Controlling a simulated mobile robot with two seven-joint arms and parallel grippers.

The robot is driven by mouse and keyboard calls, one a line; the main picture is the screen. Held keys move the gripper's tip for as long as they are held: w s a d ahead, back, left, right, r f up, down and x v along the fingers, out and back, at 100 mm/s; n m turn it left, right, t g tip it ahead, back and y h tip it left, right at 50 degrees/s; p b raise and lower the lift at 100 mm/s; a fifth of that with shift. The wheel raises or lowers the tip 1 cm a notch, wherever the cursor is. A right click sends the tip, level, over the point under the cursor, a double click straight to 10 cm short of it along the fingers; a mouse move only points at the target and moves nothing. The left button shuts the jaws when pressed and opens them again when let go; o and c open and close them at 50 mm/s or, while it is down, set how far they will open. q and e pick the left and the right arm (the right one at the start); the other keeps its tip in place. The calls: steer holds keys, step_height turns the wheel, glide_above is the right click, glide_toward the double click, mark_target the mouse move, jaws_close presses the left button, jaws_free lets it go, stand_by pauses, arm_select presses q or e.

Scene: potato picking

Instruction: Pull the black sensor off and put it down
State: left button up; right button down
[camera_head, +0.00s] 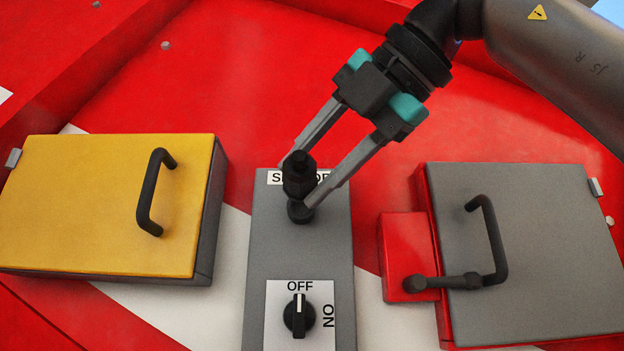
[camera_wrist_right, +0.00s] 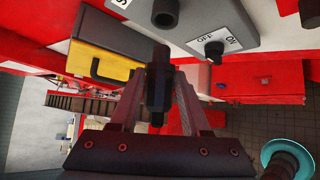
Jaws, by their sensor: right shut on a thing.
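The black sensor (camera_head: 299,172) is a short dark cylinder with a wider nut-like middle. My right gripper (camera_head: 300,183) is shut on it, one finger on each side. In the right wrist view the sensor (camera_wrist_right: 157,88) stands between the fingertips, apart from the round black socket (camera_wrist_right: 164,12). The socket (camera_head: 300,212) is on the grey panel (camera_head: 260,240), partly behind the sensor in the head view. The sensor also covers part of the white label above it. My left gripper is not in view.
The grey panel carries a black OFF/ON knob (camera_head: 299,315). A yellow-lidded box (camera_head: 80,205) with a black handle stands at left. A grey-lidded box (camera_head: 545,250) with a black handle and a small red block (camera_head: 400,245) are at right. The red surface behind is mostly bare.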

steer(key=shift+s, duration=0.3)
steer(key=shift+s+b, duration=0.5)
steer(key=shift+s, duration=1)
steer(key=shift+s+b, duration=0.4)
steer(key=shift+s, duration=1.15)
steer(key=s, duration=0.3)
steer(key=shift+b, duration=0.3)
